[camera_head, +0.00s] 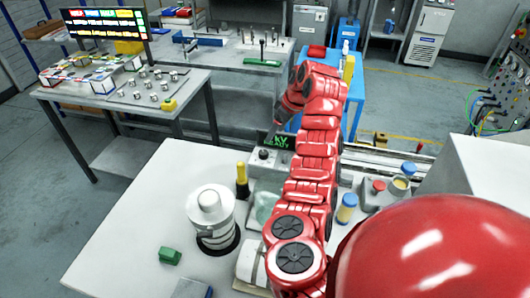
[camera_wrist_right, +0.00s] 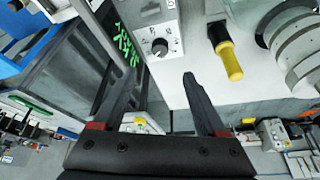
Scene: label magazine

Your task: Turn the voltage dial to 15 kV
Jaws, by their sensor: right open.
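The voltage dial is a black knob with a white pointer on a grey panel, in the right wrist view (camera_wrist_right: 159,47). It is small in the head view (camera_head: 263,154). A dark display (camera_head: 281,142) with green kV text stands beside it; its green characters show in the right wrist view (camera_wrist_right: 125,45), too skewed to read a value. My right gripper (camera_wrist_right: 157,75) is open and empty, its two black fingers spread with the dial beyond the gap between the tips, apart from them. In the head view my red right arm hides part of the bench. My left gripper is not in view.
A yellow-handled black tool (camera_head: 242,178) stands close to the panel, beside a white ringed cylinder (camera_head: 211,215). A green block (camera_head: 170,256) lies on the white bench (camera_head: 125,225). Blue- and yellow-topped jars (camera_head: 347,207) stand right of my arm.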

